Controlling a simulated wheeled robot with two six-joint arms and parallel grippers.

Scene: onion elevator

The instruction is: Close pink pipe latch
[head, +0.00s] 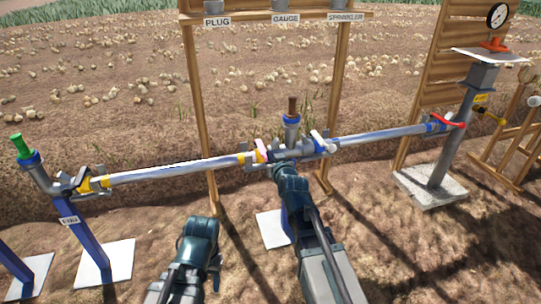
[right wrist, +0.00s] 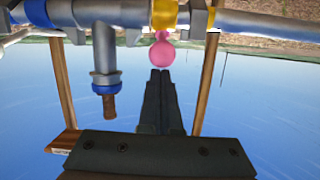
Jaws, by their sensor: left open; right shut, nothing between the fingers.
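A pink latch (head: 261,150) sits at the yellow coupling (head: 247,158) on the left side of the central pipe joint. In the right wrist view its round pink end (right wrist: 161,55) lies beside the yellow coupling (right wrist: 164,15). My right gripper (head: 279,166) is shut and empty at the joint. Its fingertips (right wrist: 160,73) are just short of the pink end; I cannot tell whether they touch.
A silver pipe (head: 170,170) runs left to a post with a green-topped fitting (head: 20,146). Another pipe (head: 385,135) runs right to a red lever (head: 447,119) near a grey pedestal (head: 445,150). A wooden frame (head: 193,100) stands behind the joint.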

